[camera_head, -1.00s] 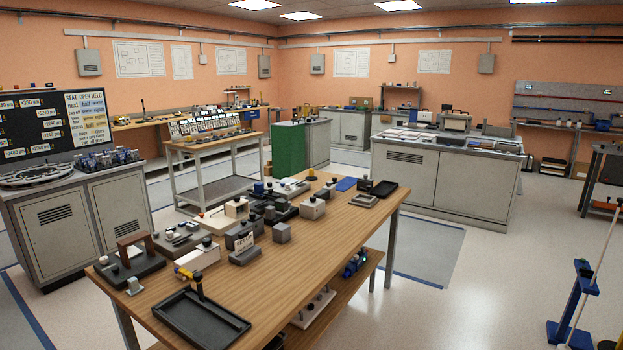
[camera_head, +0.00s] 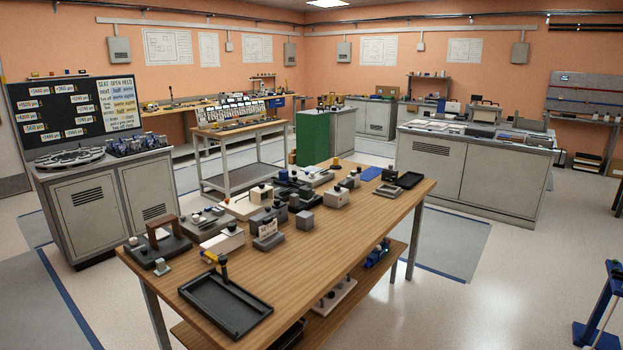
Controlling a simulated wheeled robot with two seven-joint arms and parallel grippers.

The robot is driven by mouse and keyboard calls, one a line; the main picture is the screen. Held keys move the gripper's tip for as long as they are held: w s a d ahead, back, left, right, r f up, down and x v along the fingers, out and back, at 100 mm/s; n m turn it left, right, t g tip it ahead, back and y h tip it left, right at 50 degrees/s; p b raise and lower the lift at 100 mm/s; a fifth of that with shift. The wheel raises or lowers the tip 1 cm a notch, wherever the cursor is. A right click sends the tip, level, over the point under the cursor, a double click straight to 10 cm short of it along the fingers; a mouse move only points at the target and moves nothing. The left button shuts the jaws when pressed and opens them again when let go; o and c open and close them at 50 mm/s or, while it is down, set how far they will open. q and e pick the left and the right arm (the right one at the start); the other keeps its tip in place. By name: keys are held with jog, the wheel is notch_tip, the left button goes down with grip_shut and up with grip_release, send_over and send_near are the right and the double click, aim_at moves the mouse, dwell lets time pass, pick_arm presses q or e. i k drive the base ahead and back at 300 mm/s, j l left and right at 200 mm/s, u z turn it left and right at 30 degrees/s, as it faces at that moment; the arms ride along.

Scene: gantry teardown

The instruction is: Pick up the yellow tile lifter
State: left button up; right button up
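A small yellow piece (camera_head: 208,257) lies on the wooden table at the near left, by the back edge of a black tray (camera_head: 193,291). A dark upright handle (camera_head: 224,267) stands beside it at the tray's rim; I cannot tell whether the two are joined. Another small yellow item with a dark knob (camera_head: 336,164) stands at the table's far end. Neither is clear enough to identify for certain as the yellow tile lifter. Neither of my grippers is in view.
The wooden table (camera_head: 330,262) holds many blocks and fixtures along its left and middle; its right front strip is bare. A brown-handled fixture (camera_head: 157,247) stands at the near left corner. Grey cabinets (camera_head: 97,213) stand left. Open floor (camera_head: 480,310) lies right.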

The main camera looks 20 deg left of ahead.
aim_at(335, 166)
jog(key=i+j+u, duration=0.15)
jog(key=j+u, duration=0.3)
jog(key=j, duration=0.2)
jog(key=i+j+u, duration=0.25)
jog(key=j+u, duration=0.2)
jog(key=j, duration=0.15)
jog(key=i+j+u, duration=0.75)
jog(key=j+u, duration=0.15)
jog(key=i+j+u, duration=0.2)
jog(key=i+u, duration=0.3)
jog(key=k, duration=0.1)
